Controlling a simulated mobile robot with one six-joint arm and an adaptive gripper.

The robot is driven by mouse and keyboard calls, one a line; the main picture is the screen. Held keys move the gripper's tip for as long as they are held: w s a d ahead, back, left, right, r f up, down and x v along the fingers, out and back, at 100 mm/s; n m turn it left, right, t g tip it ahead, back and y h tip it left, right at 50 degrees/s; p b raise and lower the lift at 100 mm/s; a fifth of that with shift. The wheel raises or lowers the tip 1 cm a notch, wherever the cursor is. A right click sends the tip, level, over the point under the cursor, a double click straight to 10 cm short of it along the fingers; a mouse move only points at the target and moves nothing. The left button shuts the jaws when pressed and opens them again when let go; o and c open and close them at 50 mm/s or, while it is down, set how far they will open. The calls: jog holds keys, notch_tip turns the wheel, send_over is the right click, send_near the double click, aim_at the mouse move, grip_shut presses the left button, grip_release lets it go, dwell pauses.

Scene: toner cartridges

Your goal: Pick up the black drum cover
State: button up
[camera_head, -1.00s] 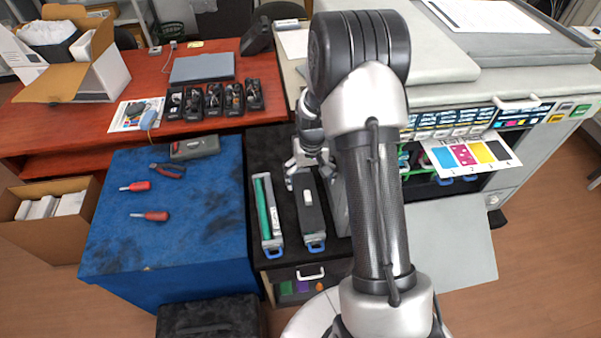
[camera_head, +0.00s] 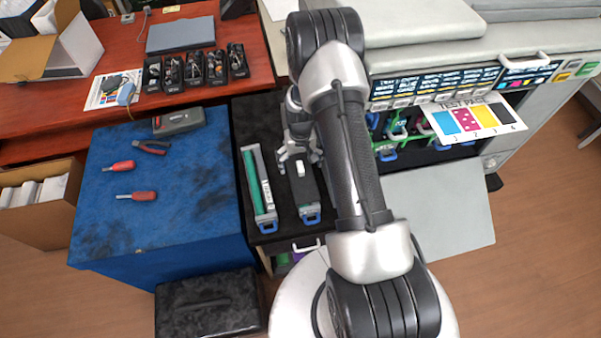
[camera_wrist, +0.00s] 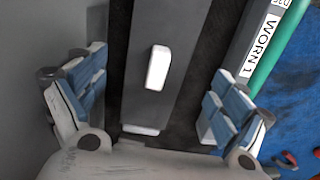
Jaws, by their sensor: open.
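The black drum cover (camera_head: 304,192) is a long dark lid with a small white grip on top and a blue handle at its near end. It lies on the black-topped cabinet, to the right of a green drum unit (camera_head: 252,179). My gripper (camera_head: 297,158) is over the cover's far part. In the wrist view my gripper (camera_wrist: 158,78) is open, with a blue-padded finger on each side of the cover (camera_wrist: 190,35). The white grip (camera_wrist: 158,67) lies between the fingers. No contact shows. The drum unit beside it bears the label "WORN 1" (camera_wrist: 261,47).
The printer (camera_head: 460,70) stands to the right with its front open and a test page (camera_head: 474,117) sticking out. A blue-topped table (camera_head: 170,200) at left holds two screwdrivers, pliers and a grey case. The drum unit lies close beside the cover.

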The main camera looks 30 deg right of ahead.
aim_at(301, 167)
notch_tip(301, 167, down, 5)
jog(key=shift+d+f+b, duration=0.1)
jog(key=shift+f+b, duration=0.1)
jog(key=shift+b, duration=0.6)
jog(key=shift+c, duration=0.4)
jog(key=c, duration=1.1)
